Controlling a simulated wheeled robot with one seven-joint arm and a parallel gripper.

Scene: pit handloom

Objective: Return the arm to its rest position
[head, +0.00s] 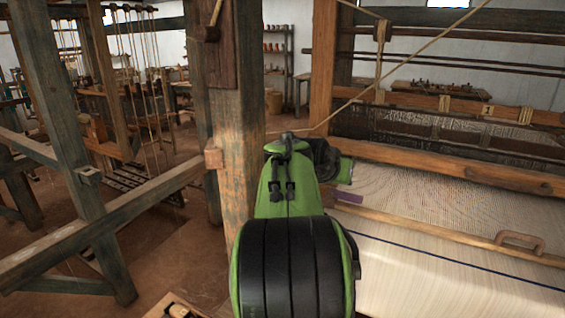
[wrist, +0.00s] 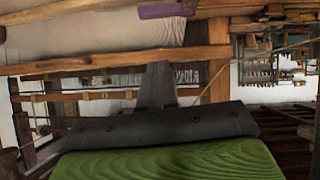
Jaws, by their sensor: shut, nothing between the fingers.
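My green and black arm (head: 290,262) reaches forward in the middle of the head view, between a thick wooden post and the loom's warp. In the wrist view my gripper (wrist: 159,68) shows as dark fingers together, with nothing held between them. In the head view the arm's own links hide the fingers. The near right end of the arm lies close to the left edge of the warp, and I cannot tell whether it touches anything.
The pale warp (head: 430,215) spreads to the right, with a wooden bar and handle (head: 520,241) across it. A purple piece (head: 349,197) lies at its left edge. The thick post (head: 238,140) stands close left of my arm. Slanting frame beams (head: 100,228) cross the left.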

